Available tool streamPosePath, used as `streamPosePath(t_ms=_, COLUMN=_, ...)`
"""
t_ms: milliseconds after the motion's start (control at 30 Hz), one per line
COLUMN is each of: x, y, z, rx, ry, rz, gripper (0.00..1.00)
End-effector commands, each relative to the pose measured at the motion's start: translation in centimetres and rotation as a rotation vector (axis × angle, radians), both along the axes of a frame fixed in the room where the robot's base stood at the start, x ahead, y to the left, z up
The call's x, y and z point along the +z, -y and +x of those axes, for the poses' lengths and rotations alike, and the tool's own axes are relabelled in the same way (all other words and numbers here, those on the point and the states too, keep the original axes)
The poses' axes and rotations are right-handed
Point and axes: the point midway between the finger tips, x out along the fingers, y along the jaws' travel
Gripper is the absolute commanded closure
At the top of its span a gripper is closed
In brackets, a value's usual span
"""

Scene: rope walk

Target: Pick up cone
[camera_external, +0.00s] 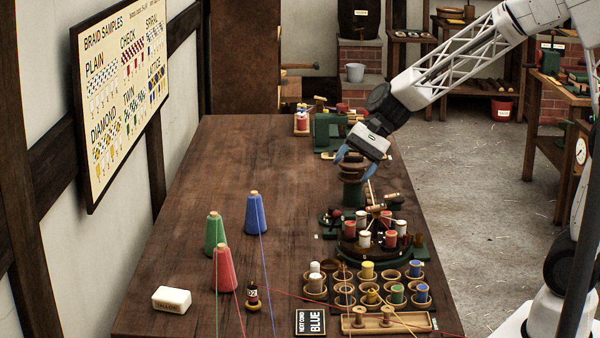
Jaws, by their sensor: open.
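Three yarn cones stand upright on the left half of the wooden bench (200,180). The green cone (215,236) is at the left, the blue cone (255,215) is behind it to the right, and the red cone (223,270) is nearest. A thread runs from each cone towards the front. My gripper (354,170) is open, its blue fingers pointing down above the right side of the bench, well apart from the cones. Nothing shows between its fingers. A small black sign (310,322) at the front reads "NEXT CORD BLUE".
A braiding machine with bobbins (376,236) stands below my gripper. A rack of cups with spools (367,287) and a wooden tray (388,321) are at the front right. The bench's far left is clear.

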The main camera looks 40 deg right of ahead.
Motion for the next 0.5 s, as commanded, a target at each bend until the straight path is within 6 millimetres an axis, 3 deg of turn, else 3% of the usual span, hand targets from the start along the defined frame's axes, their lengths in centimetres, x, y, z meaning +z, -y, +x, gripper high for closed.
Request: streamPosePath(t_ms=500, x=-6.3, y=-12.0, z=9.1, rx=-0.284, ry=-0.322, rz=0.265, gripper=0.26)
